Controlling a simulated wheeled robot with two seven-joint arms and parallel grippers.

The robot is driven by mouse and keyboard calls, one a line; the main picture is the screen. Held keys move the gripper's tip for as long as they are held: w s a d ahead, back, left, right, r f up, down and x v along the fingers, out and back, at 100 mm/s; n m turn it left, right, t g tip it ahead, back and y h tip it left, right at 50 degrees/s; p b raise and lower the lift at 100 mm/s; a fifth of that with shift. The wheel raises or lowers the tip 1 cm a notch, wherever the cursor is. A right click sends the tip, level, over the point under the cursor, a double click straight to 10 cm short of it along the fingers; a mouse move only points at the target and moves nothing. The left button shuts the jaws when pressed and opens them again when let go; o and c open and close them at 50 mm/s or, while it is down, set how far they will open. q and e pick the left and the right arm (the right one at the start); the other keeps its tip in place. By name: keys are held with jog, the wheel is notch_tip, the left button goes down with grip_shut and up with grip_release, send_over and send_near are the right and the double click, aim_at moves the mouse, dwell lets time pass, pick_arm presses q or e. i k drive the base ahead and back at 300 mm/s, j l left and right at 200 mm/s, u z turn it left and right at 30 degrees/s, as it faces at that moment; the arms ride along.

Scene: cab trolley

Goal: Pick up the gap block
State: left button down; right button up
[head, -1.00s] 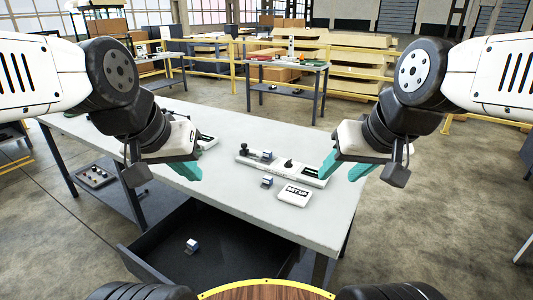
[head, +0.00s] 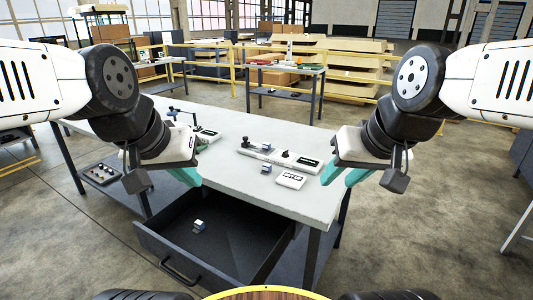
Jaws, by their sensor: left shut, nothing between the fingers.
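Several small blue-grey blocks are in view, and I cannot tell which is the gap block. One block (head: 199,226) lies in the open drawer (head: 245,238) under the table. Another block (head: 266,169) lies on the table in front of a long pale fixture (head: 280,158). A third block (head: 267,148) sits on that fixture. My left gripper (head: 188,177) is shut and empty, in front of the table's left part. My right gripper (head: 340,178) has its teal fingers apart, empty, near the table's right end. Both are apart from the blocks.
A white lettered sign (head: 291,180) lies on the grey table (head: 240,185). A second device (head: 206,135) stands at the table's left, partly behind my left gripper. A tray of small parts (head: 101,173) is on the lower shelf. The drawer juts out towards me.

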aim_at(266, 147)
jog(key=k+z, duration=0.1)
jog(key=z, duration=0.75)
jog(key=k+l+z, duration=0.1)
jog(key=z, duration=0.35)
jog(key=i+l+z, duration=0.1)
jog(key=i+l, duration=0.15)
jog(key=i, duration=0.15)
jog(key=i+l+z, duration=0.1)
jog(key=i, duration=0.3)
jog(key=i+l, duration=0.3)
jog(key=i+l+u, duration=0.1)
jog(key=i+u, duration=0.2)
jog(key=i+l+u, duration=0.35)
jog(key=i, duration=0.15)
jog(key=i+j+u, duration=0.15)
jog(key=i+u, duration=0.15)
jog(key=u, duration=0.15)
jog(key=i+j+u, duration=0.1)
jog(key=i+u, duration=0.5)
jog(key=u, duration=2.3)
